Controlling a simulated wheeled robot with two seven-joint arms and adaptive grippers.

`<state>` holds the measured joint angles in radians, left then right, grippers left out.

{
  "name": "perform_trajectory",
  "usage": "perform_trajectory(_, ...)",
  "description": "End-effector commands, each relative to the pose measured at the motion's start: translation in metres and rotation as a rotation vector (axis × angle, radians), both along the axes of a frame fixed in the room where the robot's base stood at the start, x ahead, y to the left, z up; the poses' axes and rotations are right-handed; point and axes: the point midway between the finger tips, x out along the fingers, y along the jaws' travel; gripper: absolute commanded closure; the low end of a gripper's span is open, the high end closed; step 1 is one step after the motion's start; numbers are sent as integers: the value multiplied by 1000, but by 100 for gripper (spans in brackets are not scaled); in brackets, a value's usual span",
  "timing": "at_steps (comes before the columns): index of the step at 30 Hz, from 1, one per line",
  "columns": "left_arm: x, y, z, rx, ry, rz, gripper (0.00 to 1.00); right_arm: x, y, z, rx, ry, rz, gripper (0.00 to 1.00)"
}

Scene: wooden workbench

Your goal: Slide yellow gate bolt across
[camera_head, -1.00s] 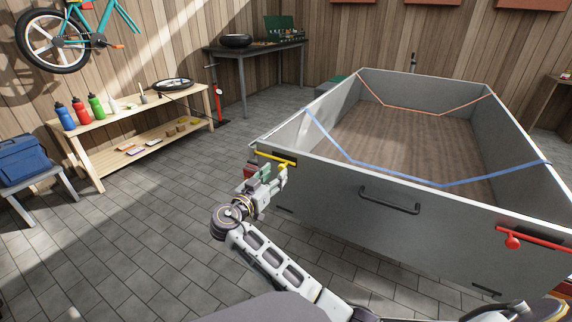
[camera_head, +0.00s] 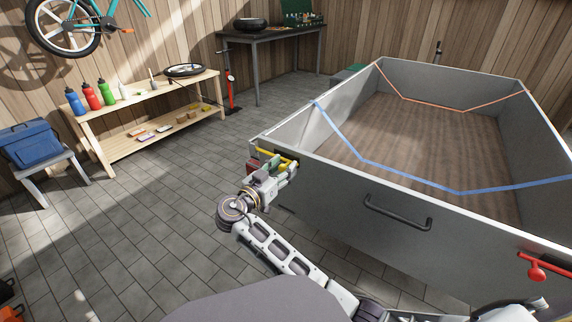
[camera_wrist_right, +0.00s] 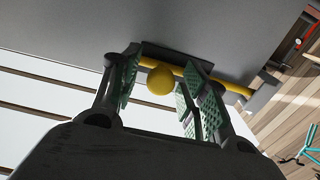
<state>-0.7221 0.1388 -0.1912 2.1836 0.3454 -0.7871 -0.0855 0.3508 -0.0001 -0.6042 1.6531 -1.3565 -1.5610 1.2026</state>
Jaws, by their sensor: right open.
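The yellow gate bolt (camera_head: 263,152) is a bar on a dark plate at the left end of the grey trailer's front panel. In the right wrist view, its bar (camera_wrist_right: 236,88) runs across and its round yellow knob (camera_wrist_right: 160,80) sits between my fingers. My right gripper (camera_head: 277,164) is at the bolt and partly hides it in the head view. In the wrist view the right gripper (camera_wrist_right: 163,70) is open, with green pads on either side of the knob and a visible gap on the right. My left gripper is out of view.
The grey trailer (camera_head: 340,192) has a dark handle (camera_head: 397,212) on its front panel and a red bolt (camera_head: 540,266) at its right end. A wooden bench (camera_head: 150,123) with bottles stands left. The tiled floor between is clear.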

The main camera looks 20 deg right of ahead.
Motion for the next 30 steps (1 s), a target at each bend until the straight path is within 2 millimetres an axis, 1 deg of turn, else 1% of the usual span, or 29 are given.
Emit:
perform_trajectory(11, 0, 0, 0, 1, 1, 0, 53, -1, 1, 0, 0, 0, 0, 56)
perform_trajectory(12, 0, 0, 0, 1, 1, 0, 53, -1, 1, 0, 0, 0, 0, 57)
perform_trajectory(22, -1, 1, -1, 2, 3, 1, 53, -1, 1, 0, 0, 0, 0, 99)
perform_trajectory(30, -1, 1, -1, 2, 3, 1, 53, -1, 1, 0, 0, 0, 0, 100)
